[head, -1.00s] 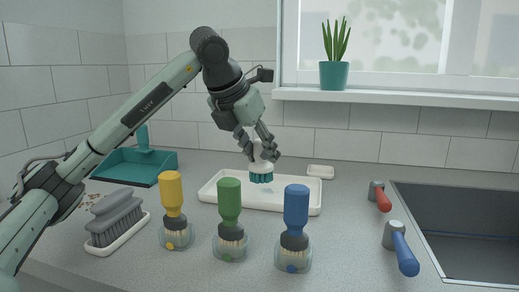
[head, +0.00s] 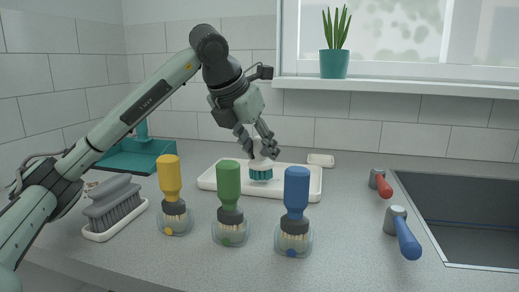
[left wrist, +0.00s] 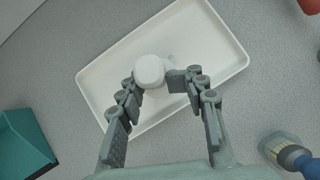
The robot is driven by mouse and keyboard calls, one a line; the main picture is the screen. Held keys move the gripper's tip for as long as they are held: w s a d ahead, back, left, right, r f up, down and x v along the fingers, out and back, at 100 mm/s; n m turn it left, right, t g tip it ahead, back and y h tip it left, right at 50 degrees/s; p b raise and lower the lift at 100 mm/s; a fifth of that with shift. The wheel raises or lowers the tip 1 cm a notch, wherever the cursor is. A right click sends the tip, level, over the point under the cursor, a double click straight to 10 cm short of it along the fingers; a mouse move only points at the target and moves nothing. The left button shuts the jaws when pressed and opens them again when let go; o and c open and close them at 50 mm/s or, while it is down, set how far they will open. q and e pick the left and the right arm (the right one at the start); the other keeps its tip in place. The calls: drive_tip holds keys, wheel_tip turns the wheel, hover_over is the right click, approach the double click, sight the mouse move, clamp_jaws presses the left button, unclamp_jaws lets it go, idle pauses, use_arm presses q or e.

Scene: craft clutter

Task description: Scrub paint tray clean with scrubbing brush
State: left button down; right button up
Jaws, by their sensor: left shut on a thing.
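The white rectangular paint tray (head: 305,192) lies on the counter behind the row of upright brushes. My left gripper (head: 262,151) is shut on the scrubbing brush (head: 261,173), which has a white knob and teal bristles. The bristles point down over the tray's middle; whether they touch its floor I cannot tell. In the left wrist view the white knob (left wrist: 150,70) sits between the fingertips, with the tray (left wrist: 215,45) below and a faint bluish mark beside the knob. The knob hides the bristles there. My right gripper is out of view.
Yellow (head: 169,178), green (head: 229,185) and blue (head: 297,195) brushes stand in clear holders before the tray. A grey brush (head: 112,205) and teal dustpan (head: 135,158) lie left.

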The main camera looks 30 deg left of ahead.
use_arm(q)
drive_tip(key=shift+f+b, duration=0.6)
drive_tip(key=shift+f, duration=0.2)
